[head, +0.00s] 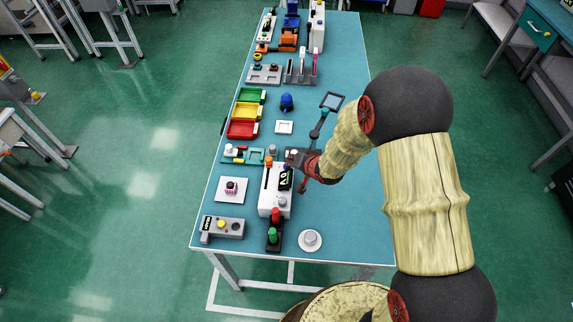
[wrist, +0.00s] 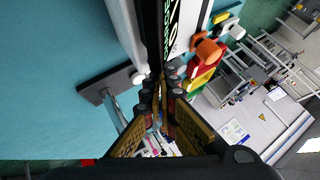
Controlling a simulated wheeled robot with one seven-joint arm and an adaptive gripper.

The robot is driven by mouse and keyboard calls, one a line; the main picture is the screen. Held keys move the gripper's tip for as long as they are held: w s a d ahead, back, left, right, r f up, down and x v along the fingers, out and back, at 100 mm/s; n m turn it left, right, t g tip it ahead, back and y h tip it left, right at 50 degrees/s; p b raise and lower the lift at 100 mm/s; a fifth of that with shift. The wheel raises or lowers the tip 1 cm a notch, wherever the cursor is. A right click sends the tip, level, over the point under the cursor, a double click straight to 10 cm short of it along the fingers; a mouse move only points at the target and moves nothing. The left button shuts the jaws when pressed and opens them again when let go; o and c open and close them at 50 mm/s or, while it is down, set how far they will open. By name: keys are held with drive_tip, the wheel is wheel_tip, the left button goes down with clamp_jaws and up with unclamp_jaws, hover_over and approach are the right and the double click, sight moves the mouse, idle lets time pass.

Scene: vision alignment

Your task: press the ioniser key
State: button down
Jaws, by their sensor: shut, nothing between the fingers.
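A white bench unit (head: 272,203) stands near the front middle of the table in the head view, with a dark green-lit display and an orange part on it. My gripper (head: 300,160) is at the back right of this unit, close to it. In the wrist view, my gripper (wrist: 165,88) is shut and empty, with its dark fingertips together beside a black panel with green lettering (wrist: 165,35). I cannot make out a key labelled ioniser in either view. The fingers and the arm partly hide what lies behind them.
A grey box with a yellow button (head: 222,227) stands at the front left. Red and green buttons (head: 274,228) are in front of the unit, and a round grey knob (head: 310,240) is to their right. Coloured bins (head: 244,112) stand further back. The table's right side is mostly clear.

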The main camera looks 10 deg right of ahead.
drive_tip(key=shift+s+f, duration=0.1)
idle(0.3)
drive_tip(key=shift+r+p, duration=0.35)
drive_tip(key=shift+p, duration=0.2)
wheel_tip(320, 180, up, 6)
drive_tip(key=p, duration=0.6)
idle(0.4)
